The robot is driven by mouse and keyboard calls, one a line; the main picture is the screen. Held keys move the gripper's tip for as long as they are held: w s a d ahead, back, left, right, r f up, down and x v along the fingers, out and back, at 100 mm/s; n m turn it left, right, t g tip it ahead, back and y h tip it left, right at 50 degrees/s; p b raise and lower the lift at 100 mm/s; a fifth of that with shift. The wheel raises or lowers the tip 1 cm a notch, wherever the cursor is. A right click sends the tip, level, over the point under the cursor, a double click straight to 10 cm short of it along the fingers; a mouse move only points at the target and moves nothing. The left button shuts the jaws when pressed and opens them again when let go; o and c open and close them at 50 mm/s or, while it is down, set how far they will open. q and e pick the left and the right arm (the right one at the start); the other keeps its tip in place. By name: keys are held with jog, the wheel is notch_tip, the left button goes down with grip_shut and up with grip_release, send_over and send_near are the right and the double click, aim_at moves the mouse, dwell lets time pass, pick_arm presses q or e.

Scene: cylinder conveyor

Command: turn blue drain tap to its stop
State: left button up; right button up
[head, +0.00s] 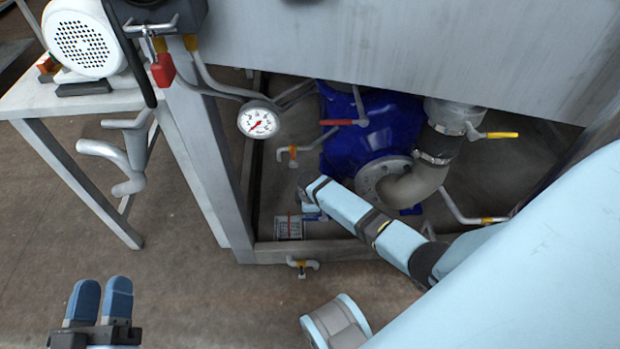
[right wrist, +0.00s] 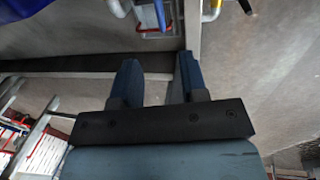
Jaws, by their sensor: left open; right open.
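The blue drain tap shows as a small blue handle (right wrist: 160,14) at the top of the right wrist view, in front of a white label with a red edge. In the head view a bit of blue (head: 312,214) shows beside that label, mostly behind my right arm. My right gripper (right wrist: 157,60) is open and empty, its two blue fingers pointing towards the handle with a gap between. In the head view its fingers are hard to make out at the end of the right arm. My left gripper (head: 101,292) is open and empty at the lower left, far from the tap.
A small tap (head: 301,265) hangs on the frame's lower bar. A gauge (head: 258,121) stands left.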

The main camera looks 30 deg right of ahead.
aim_at(310, 219)
jog(key=f+b, duration=0.2)
jog(key=f, duration=0.1)
jog(key=w+f+b, duration=0.1)
jog(key=f, duration=0.2)
jog(key=d+f+b, duration=0.1)
jog(key=f+b, duration=0.1)
jog(key=f, duration=0.2)
jog(key=shift+w+f+b, duration=0.1)
jog(key=shift+w+b, duration=0.2)
jog(key=shift+w+f, duration=0.15)
jog(key=shift+f, duration=0.25)
pick_arm(q)
notch_tip(310, 219, down, 8)
jog(key=m+g, duration=0.1)
jog(key=g, duration=0.2)
jog(key=shift+w+d+f+m, duration=0.2)
jog(key=shift+w+m, duration=0.1)
jog(key=shift+w, duration=0.1)
pick_arm(e)
grip_shut()
